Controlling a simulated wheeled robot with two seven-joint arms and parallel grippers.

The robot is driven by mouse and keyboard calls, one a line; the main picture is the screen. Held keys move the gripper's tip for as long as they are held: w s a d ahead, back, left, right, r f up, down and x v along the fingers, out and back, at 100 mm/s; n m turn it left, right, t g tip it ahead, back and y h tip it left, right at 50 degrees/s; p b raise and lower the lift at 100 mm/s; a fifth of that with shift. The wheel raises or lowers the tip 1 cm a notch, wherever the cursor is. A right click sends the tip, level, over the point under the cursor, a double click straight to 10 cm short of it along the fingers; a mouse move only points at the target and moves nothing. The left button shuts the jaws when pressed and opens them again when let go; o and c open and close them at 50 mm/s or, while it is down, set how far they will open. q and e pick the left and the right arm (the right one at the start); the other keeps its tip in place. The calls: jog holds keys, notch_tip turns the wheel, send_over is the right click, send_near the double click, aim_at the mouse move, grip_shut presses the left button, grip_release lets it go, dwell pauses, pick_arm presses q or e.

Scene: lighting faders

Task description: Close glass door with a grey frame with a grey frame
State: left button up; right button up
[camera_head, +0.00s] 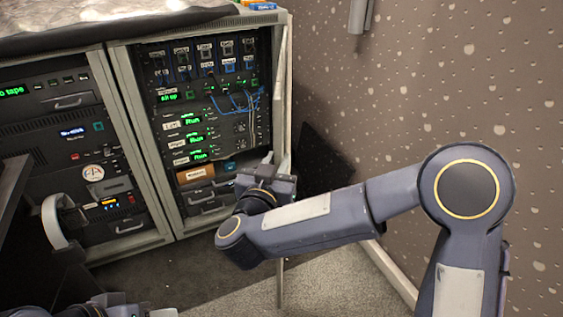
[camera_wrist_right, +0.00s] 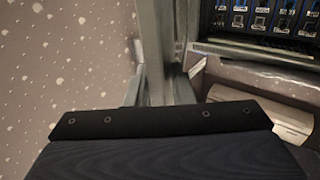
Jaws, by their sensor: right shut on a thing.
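The glass door with a grey frame (camera_head: 281,285) stands open at the right side of the right-hand rack, seen nearly edge-on as a thin upright strip. Its grey frame also shows in the right wrist view (camera_wrist_right: 154,45), running up past the gripper. My right gripper (camera_head: 276,172) is at the door's edge at about mid-height, shut on the door; its fingertips are mostly hidden by its own body and wrist. My left gripper (camera_head: 128,305) shows only in part at the bottom left edge, and its fingers cannot be made out.
The right-hand rack (camera_head: 119,82) holds units with green displays, blue cables and drawers. Another rack of units (camera_head: 66,132) stands to its left. A speckled wall (camera_head: 430,60) is close on the right. Carpet (camera_head: 225,290) lies in front of the racks.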

jog(key=w+a+m+h+p, duration=0.1)
jog(key=a, duration=0.5)
jog(key=shift+a+g+h, duration=0.2)
jog(key=shift+g+h, duration=0.1)
jog(key=shift+h, duration=0.1)
jog(key=o, duration=0.9)
jog(key=shift+c, duration=0.2)
jog(key=v, duration=0.8)
jog(key=shift+a, duration=0.2)
